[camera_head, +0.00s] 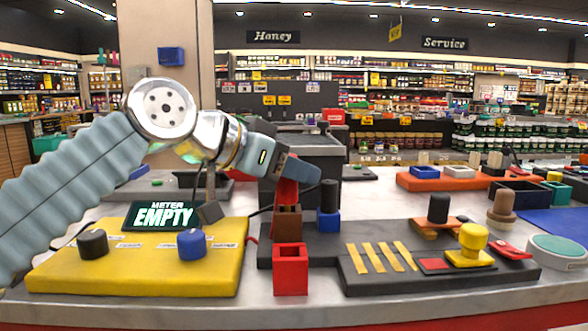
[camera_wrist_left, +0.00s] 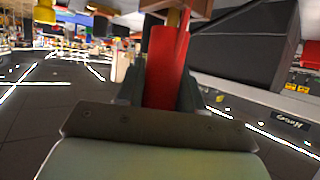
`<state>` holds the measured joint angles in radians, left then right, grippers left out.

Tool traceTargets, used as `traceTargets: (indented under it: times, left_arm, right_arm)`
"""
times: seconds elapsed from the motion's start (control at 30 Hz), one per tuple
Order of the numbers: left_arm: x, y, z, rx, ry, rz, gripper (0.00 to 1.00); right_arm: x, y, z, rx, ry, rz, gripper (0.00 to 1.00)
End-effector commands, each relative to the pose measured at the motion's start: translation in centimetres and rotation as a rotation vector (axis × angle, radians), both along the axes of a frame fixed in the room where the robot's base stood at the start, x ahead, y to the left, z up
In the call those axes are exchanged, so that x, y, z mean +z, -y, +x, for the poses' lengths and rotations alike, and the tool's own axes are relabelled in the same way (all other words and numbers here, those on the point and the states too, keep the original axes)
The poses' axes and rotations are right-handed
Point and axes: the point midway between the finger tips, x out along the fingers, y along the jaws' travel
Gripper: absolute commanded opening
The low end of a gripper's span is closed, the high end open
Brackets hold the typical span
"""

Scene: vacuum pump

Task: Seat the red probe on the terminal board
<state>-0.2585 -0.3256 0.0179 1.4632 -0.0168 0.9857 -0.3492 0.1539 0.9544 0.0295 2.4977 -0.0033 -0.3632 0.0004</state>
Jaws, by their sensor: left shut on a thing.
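My left gripper (camera_head: 296,174) comes in from the left above the dark board and is shut on the red probe (camera_head: 287,191). The probe points down, with its lower end at a brown block (camera_head: 287,224); I cannot tell whether it is inside the block or just above it. In the left wrist view the red probe (camera_wrist_left: 164,70) stands between the fingers, with a brown piece (camera_wrist_left: 185,6) at its far end. My right gripper is not in view.
A black probe (camera_head: 328,194) stands in a blue socket (camera_head: 328,220) close right of the gripper. A yellow board (camera_head: 140,268) with black and blue knobs and a "METER EMPTY" display (camera_head: 160,215) lies left. A grey panel with yellow strips (camera_head: 375,257) lies right.

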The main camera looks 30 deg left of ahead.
Motion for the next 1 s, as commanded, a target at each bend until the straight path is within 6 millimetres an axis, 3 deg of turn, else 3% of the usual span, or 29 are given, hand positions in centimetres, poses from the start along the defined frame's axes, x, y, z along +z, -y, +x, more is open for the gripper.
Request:
traceTargets:
  times: [0.9, 0.93, 1.0]
  left_arm:
    - [-0.84, 0.0, 0.0, 0.0, 0.0, 0.0, 0.0]
    - [-0.83, 0.0, -0.01, 0.0, 0.0, 0.0, 0.41]
    - [-0.83, 0.0, -0.01, 0.0, 0.0, 0.0, 0.52]
  right_arm:
    - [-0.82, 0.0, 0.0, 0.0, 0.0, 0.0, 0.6]
    - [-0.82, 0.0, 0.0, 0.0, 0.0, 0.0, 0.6]
    - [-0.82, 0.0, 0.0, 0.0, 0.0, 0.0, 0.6]
